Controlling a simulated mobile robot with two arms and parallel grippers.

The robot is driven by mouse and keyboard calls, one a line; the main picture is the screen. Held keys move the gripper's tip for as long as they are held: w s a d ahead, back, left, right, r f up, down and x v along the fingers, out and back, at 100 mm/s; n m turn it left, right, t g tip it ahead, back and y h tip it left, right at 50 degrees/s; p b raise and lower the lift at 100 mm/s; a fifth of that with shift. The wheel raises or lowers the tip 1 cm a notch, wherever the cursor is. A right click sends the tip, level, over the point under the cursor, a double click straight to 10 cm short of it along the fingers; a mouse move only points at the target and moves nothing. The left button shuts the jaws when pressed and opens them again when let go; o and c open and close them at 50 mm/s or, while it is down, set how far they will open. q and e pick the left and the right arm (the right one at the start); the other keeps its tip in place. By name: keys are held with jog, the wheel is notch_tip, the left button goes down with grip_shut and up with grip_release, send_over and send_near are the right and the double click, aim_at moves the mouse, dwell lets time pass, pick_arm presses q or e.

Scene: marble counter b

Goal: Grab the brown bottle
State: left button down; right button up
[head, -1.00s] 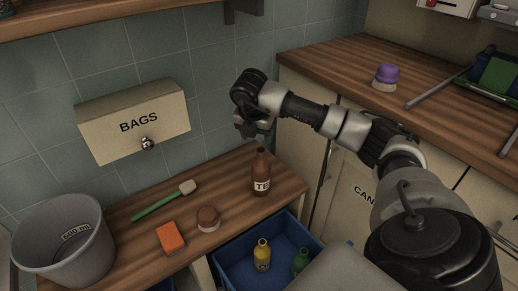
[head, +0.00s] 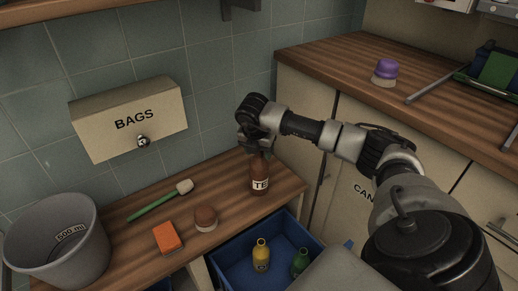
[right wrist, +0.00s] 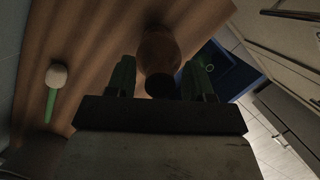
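The brown bottle (head: 259,181) stands upright on the wooden counter, with a white label marked "TE". Its top is hidden behind my right gripper (head: 255,147) in the head view. My right gripper comes down from above, right over the bottle. In the right wrist view the bottle (right wrist: 158,49) shows beyond and between the two fingers (right wrist: 161,80), its dark top near the palm. The fingers are apart, with a gap on each side of the bottle's top, so the gripper looks open. My left gripper is not in view.
A blue crate (head: 226,268) with a yellow bottle (head: 261,256) and a green bottle (head: 300,262) lies below the counter edge. A green-handled brush (head: 160,201), an orange sponge (head: 168,237), a round brown brush (head: 205,218) and a grey bucket (head: 60,245) are left of the bottle.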

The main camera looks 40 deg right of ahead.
grip_shut()
